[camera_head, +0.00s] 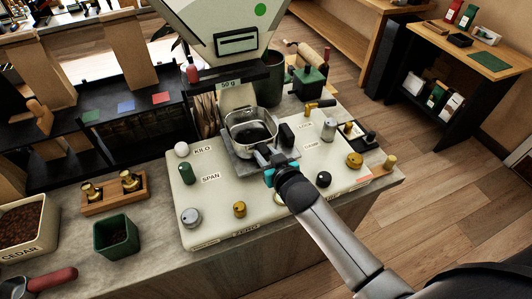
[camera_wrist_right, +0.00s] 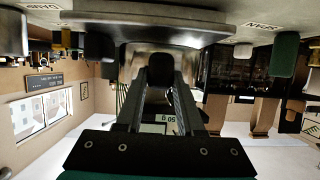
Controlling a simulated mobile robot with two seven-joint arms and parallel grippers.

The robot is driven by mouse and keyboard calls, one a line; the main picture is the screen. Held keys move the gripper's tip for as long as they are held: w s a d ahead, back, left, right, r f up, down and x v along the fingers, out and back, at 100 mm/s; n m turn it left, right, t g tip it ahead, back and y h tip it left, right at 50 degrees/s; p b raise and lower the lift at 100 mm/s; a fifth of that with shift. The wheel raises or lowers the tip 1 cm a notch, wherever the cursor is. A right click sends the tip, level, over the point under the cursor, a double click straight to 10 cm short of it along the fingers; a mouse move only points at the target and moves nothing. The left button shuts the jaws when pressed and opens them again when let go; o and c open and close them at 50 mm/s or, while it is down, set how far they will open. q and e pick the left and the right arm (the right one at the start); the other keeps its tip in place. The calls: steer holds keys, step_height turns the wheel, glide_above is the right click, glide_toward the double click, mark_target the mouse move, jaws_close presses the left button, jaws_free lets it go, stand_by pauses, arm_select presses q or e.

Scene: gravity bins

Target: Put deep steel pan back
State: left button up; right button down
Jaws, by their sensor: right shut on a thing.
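The deep steel pan (camera_head: 250,121) sits upright at the middle of the counter, under the spout with the "50 g" label. It is over a grey square plate (camera_head: 237,166) on the cream board; I cannot tell whether it rests on the plate. Its inside looks dark. My right gripper (camera_head: 263,158) comes in from the lower right and is shut at the pan's near side. In the right wrist view, the fingers (camera_wrist_right: 160,88) close on a dark grip part in front of the shiny pan wall (camera_wrist_right: 135,56). My left gripper is not in view.
The cream board (camera_head: 215,215) carries several knobs, including a green one (camera_head: 186,173) and a brass one (camera_head: 354,160). A black block (camera_head: 286,136) stands close to the pan's right. A dark green cup (camera_head: 116,236) and a bean bin (camera_head: 27,225) stand at the left.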

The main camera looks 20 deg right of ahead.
steer(key=shift+f+b, duration=0.4)
steer(key=shift+f, duration=0.05)
stand_by(0.4)
steer(key=shift+c, duration=2.2)
jaws_free()
steer(key=v, duration=1.5)
steer(key=shift+p, duration=0.3)
steer(key=shift+s+r, duration=0.1)
